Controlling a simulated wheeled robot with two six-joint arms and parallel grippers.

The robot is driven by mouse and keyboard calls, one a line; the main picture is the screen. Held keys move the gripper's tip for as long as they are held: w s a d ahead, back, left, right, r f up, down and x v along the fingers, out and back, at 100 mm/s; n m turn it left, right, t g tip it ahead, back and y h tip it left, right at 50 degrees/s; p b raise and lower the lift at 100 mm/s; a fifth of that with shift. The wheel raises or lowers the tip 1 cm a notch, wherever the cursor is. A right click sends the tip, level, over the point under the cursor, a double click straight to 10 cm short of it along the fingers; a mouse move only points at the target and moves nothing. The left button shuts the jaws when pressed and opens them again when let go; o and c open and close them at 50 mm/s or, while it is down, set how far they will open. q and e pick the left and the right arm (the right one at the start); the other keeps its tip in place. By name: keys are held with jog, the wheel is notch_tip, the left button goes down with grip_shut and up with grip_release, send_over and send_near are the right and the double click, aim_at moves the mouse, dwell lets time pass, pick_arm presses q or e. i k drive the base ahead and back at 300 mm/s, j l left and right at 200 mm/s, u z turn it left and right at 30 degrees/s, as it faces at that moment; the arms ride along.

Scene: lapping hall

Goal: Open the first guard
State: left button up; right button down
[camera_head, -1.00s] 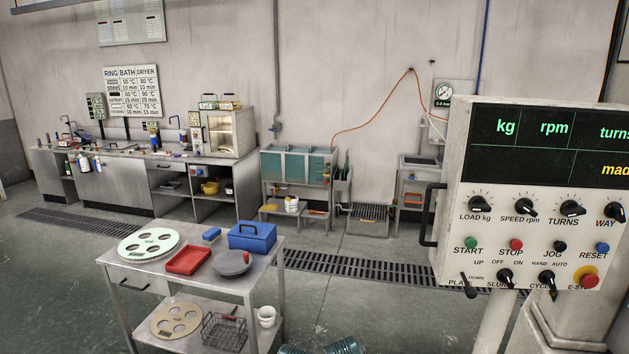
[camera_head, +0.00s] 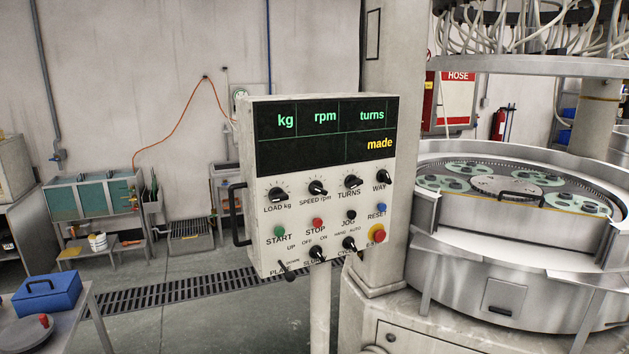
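The round steel lapping machine (camera_head: 470,262) stands at the right. Its top holds a ring with several green carriers (camera_head: 540,175) around a paler centre. A front panel with a dark bar handle (camera_head: 520,198) stands at the rim and looks like a guard, though I cannot tell whether it is the first one. A small dark handle (camera_head: 500,311) sits on a panel lower on the drum. The machine's right side is cut off by the picture edge. Neither of my grippers is in view.
A control box (camera_head: 322,225) on a post stands in the middle, left of the machine, with a side handle (camera_head: 238,214). A steel trolley with a blue box (camera_head: 47,292) is at the lower left. A floor grating (camera_head: 170,293) crosses open floor.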

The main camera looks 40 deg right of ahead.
aim_at(556, 228)
jog(key=z, duration=2.3)
jog(key=i+l, duration=0.2)
jog(key=i, duration=0.35)
jog(key=i+l, duration=0.2)
jog(key=i, duration=0.3)
jog(key=i+l, duration=0.2)
jog(key=i, duration=0.35)
jog(key=i+l, duration=0.2)
jog(key=i, duration=0.35)
